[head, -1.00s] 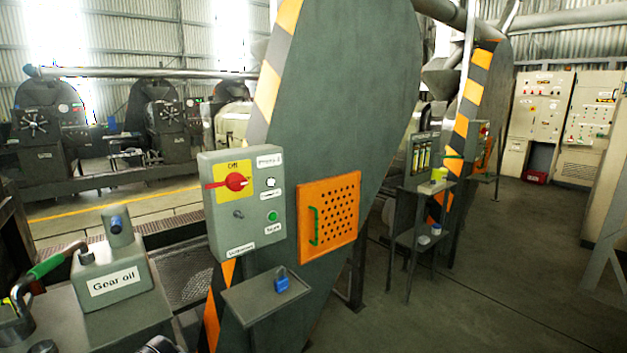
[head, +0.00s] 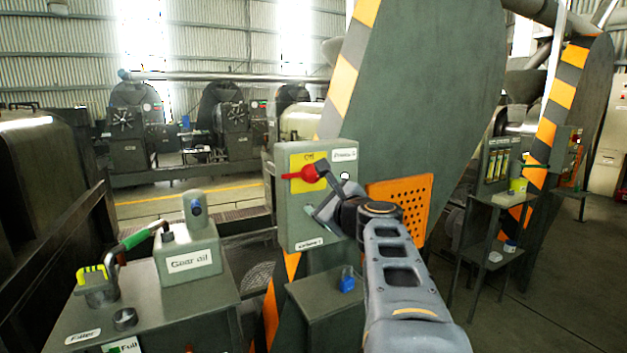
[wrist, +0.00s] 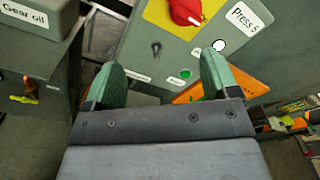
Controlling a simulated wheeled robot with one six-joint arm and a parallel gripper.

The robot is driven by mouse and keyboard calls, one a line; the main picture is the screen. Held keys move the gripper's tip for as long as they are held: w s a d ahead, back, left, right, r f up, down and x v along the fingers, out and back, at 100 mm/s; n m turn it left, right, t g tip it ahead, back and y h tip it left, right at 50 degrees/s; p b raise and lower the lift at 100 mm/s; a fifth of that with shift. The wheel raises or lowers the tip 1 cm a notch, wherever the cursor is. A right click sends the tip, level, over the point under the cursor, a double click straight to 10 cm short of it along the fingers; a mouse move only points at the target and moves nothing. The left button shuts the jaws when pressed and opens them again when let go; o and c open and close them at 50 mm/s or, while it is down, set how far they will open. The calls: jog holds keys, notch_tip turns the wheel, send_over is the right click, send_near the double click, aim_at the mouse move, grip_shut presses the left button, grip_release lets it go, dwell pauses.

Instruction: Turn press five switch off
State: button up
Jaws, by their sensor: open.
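The grey control box (head: 290,222) labelled "Press 5" in the wrist view carries a red rotary switch (head: 306,173) on a yellow plate. The switch's handle points left in the head view. The switch also shows at the top of the wrist view (wrist: 186,11), partly cut off. My gripper (head: 316,202) is in front of the box, just below the switch in the head view. In the wrist view my gripper (wrist: 161,72) is open and empty, its green-padded fingers spread below the switch. I cannot tell whether a finger touches the box.
A black knob (wrist: 156,48) and a green button (wrist: 185,74) sit on the same box. An orange perforated panel (head: 415,195) is to its right. A small shelf (head: 312,291) with a blue padlock is below. A gear oil tank (head: 190,255) stands left.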

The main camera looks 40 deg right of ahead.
aim_at(314, 176)
jog(key=w+d, duration=0.1)
jog(key=w, duration=0.3)
jog(key=w+d+r+m+p, duration=0.1)
jog(key=w+d, duration=0.1)
jog(key=w, duration=0.2)
jog(key=w+d+m+h+p, duration=0.1)
jog(key=w+d, duration=0.1)
jog(key=w, duration=0.2)
jog(key=shift+w+d+r+t, duration=0.2)
jog(key=shift+w+r+t, duration=0.1)
jog(key=shift+w, duration=0.1)
jog(key=shift+f, duration=0.1)
jog(key=c, duration=0.9)
